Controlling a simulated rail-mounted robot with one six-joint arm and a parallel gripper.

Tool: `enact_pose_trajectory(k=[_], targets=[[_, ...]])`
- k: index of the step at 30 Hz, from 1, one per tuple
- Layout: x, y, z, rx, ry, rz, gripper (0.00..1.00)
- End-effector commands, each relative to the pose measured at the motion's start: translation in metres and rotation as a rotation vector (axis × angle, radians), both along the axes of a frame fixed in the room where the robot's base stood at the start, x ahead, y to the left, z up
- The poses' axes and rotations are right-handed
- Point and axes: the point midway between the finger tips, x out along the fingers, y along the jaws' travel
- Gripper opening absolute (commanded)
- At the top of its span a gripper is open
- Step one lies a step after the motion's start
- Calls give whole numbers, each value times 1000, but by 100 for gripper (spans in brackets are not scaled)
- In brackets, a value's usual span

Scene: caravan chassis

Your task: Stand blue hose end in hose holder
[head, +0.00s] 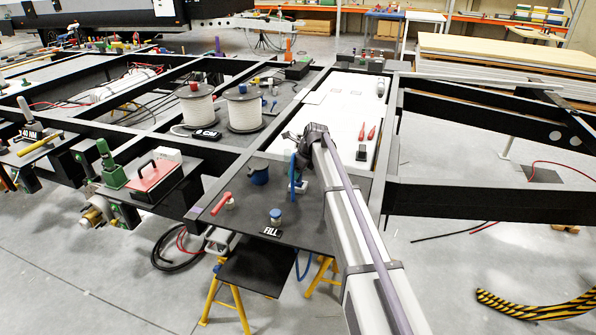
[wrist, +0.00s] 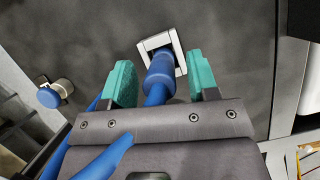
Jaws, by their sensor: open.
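The blue hose end (wrist: 160,72) is between the two teal fingers of my gripper (wrist: 161,77) in the wrist view. The fingers are open, with a gap on each side of the hose end. The pale square hose holder (wrist: 174,41) is at its tip, which overlaps the holder's opening; how deep it sits I cannot tell. In the head view the blue hose (head: 292,177) shows upright beside the pale holder (head: 303,187), to the left of my arm. The fingertips are hard to make out there.
A blue-capped fitting (head: 275,215) stands near the FILL label (head: 270,232); it also shows in the wrist view (wrist: 48,97). A red-handled valve (head: 222,204) and a blue round part (head: 259,175) are on the same dark plate. Two white cable reels (head: 244,109) stand behind.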

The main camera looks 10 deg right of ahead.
Motion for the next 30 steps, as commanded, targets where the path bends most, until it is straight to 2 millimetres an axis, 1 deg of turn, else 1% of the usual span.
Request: enact_pose_trajectory(k=[2, 5, 8, 15, 18, 21, 25, 26, 28, 29, 30], targets=[[0, 0, 2, 0, 0, 0, 54], [-1, -1, 12, 0, 0, 0, 54], [-6, -6, 31, 0, 0, -1, 54], [-21, -24, 93, 0, 0, -1, 54], [-27, -30, 111, 0, 0, -1, 54], [-29, -34, 117, 1, 1, 0, 54], [-31, -35, 115, -2, 0, 6, 54], [-35, -34, 114, -7, -3, 19, 54], [-56, -30, 113, -41, -18, 108, 54], [-72, -27, 112, -67, -30, 177, 54], [-98, -22, 110, -111, -48, 303, 54]])
